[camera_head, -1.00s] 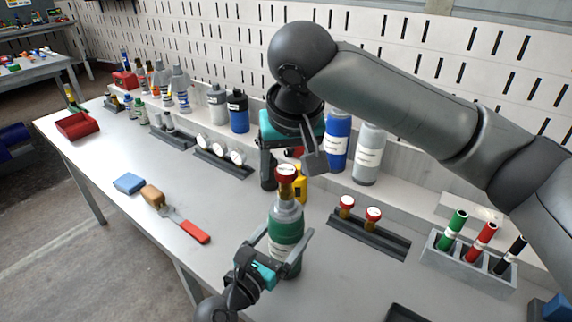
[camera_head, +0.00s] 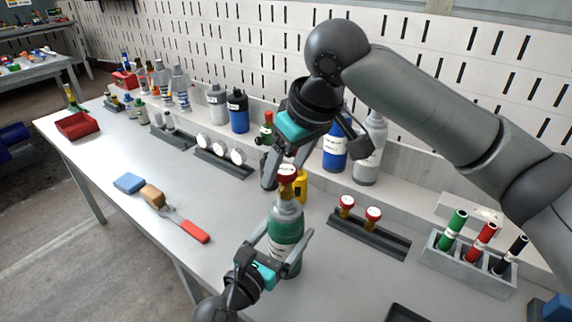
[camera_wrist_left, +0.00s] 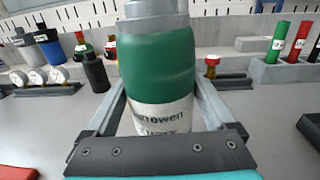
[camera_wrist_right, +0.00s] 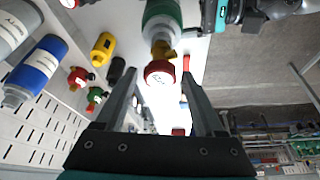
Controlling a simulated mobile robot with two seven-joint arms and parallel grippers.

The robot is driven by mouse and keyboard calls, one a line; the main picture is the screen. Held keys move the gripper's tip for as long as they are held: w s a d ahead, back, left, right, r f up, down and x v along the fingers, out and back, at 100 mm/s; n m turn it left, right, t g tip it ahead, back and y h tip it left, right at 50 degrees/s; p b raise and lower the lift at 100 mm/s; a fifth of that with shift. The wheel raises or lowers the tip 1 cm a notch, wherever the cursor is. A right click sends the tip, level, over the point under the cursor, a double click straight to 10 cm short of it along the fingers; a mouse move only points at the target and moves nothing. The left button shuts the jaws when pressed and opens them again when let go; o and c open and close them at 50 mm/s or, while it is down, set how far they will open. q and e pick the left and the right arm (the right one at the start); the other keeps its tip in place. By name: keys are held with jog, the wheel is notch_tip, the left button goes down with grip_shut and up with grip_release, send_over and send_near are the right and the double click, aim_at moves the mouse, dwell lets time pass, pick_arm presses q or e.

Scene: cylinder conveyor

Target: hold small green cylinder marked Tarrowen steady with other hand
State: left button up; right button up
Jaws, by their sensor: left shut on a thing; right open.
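The green cylinder with grey shoulders (camera_head: 286,228) stands upright on the bench. Its white label, partly readable as "rrowen", shows in the left wrist view (camera_wrist_left: 162,70). A brass regulator with a red-rimmed gauge (camera_head: 287,172) sits on its top. My left gripper (camera_head: 290,240) is shut around the cylinder's body, one finger on each side. My right gripper (camera_wrist_right: 160,88) is open and empty above the cylinder's top; in the right wrist view the red gauge (camera_wrist_right: 159,73) appears between its fingers, apart from them. The right gripper hides part of the background in the head view.
A yellow cylinder (camera_head: 300,187) stands close behind. Blue (camera_head: 335,155) and grey (camera_head: 368,165) cylinders stand by the pegboard. A rack with two red-topped regulators (camera_head: 368,232) and a holder of coloured tubes (camera_head: 470,262) lie right.

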aim_at(286, 186)
jog(key=n+g, duration=0.1)
jog(key=n, duration=0.1)
jog(key=n+y, duration=0.1)
jog(key=n, duration=0.2)
jog(key=shift+n+g, duration=0.3)
jog(key=shift+g, duration=0.1)
jog(key=shift+f, duration=0.1)
jog(key=shift+f, duration=1.15)
grip_shut()
dwell(0.4)
